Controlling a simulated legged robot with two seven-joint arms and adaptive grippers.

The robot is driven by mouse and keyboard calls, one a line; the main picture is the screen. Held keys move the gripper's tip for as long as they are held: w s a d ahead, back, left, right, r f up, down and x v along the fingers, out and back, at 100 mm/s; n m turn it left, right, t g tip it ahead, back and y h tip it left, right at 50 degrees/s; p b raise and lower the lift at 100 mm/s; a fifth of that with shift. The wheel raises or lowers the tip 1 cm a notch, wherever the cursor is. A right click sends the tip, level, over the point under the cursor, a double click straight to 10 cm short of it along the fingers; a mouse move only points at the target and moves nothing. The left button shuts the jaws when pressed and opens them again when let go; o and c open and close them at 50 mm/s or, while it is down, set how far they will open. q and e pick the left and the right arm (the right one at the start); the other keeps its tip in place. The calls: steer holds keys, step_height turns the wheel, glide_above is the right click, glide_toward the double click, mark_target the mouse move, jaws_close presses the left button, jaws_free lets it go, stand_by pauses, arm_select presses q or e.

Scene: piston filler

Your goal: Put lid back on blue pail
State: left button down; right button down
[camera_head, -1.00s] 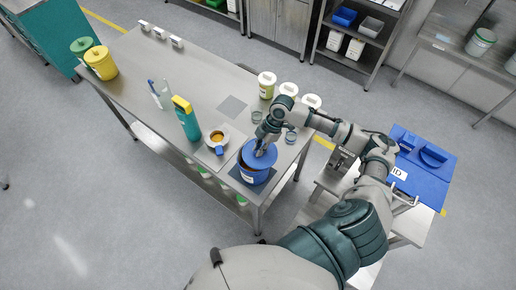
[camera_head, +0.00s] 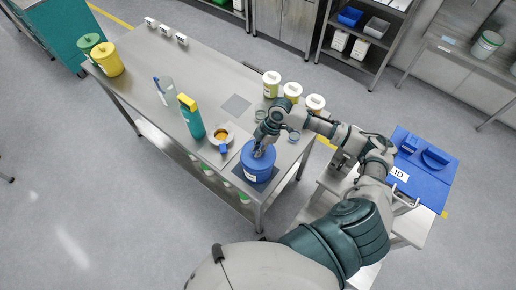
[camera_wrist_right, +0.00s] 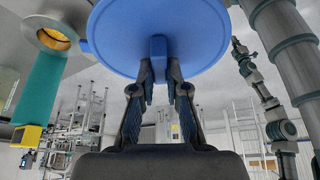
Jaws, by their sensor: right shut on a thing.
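The blue pail (camera_head: 257,176) stands on a dark square mat at the near right corner of the steel table. Its blue lid (camera_head: 268,158) is over the top of the pail; I cannot tell whether it is fully seated. The lid is a wide blue disc in the right wrist view (camera_wrist_right: 160,20), with an upright tab (camera_wrist_right: 158,47). My right gripper (camera_head: 261,150) reaches down to the lid from above, and its fingers (camera_wrist_right: 159,75) are shut on the tab. The wrist view does not show the pail's rim. My left gripper is not in view.
A beige bowl (camera_head: 229,131) with orange contents, a blue cup (camera_head: 223,149) and a teal bottle (camera_head: 193,120) stand left of the pail. Several lidded jars (camera_head: 271,82) stand behind my right wrist. The steel table's (camera_head: 205,65) middle is mostly clear.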

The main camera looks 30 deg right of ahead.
steer(key=shift+a+r, duration=0.15)
steer(key=shift+a, duration=0.35)
steer(key=shift+p, duration=0.3)
steer(key=shift+d, duration=0.45)
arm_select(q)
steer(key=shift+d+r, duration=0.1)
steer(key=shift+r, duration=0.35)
arm_select(e)
steer(key=shift+a, duration=0.2)
steer(key=c, duration=1.1)
jaws_free()
steer(key=shift+a, duration=0.15)
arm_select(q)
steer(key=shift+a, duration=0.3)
